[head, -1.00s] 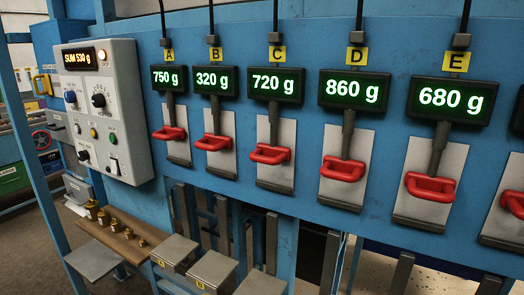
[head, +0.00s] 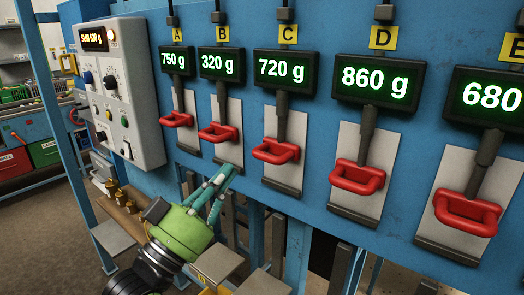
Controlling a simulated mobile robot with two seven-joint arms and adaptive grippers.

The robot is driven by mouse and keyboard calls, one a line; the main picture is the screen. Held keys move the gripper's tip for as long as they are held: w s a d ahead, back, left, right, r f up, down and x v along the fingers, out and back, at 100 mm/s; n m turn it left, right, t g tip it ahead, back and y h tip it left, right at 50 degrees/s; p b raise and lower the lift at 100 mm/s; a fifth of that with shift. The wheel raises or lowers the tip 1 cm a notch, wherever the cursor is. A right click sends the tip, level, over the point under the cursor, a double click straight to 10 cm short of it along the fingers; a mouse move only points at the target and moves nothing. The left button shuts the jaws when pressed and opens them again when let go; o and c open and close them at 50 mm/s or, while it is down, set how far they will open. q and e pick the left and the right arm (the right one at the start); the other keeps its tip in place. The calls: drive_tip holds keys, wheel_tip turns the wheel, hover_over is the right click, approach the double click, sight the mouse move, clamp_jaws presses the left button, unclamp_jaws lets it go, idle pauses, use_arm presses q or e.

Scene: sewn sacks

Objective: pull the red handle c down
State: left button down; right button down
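The red handle C (head: 276,151) is a red loop on a dark lever, in front of a pale plate on the blue wall. It sits below the yellow C tag (head: 288,34) and a display (head: 285,74) reading 720 g. It looks level with its neighbours. My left gripper (head: 229,172), with a green body and grey-green fingers, is below handle B and down-left of handle C, apart from C. Its fingertips look close together, but I cannot tell whether they meet. No handle is seen between them. My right gripper is not in view.
Red handles B (head: 218,133) and A (head: 177,120) are left of C; D (head: 357,178) and E (head: 468,213) are right. A grey control box (head: 120,95) is at left. Brass weights (head: 125,197) stand on a shelf below it. The space before C looks clear.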

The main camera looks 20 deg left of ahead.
use_arm(q)
drive_tip(key=shift+a, duration=0.1)
wheel_tip(320, 180, up, 5)
drive_tip(key=p, duration=0.2)
hover_over(258, 154)
drive_tip(key=s, duration=0.4)
drive_tip(key=f, duration=0.1)
drive_tip(key=w+f, duration=0.1)
drive_tip(key=f, duration=0.1)
drive_tip(key=shift+w+d+p, duration=0.2)
drive_tip(key=shift+d+p, duration=0.2)
drive_tip(key=shift+f, duration=0.55)
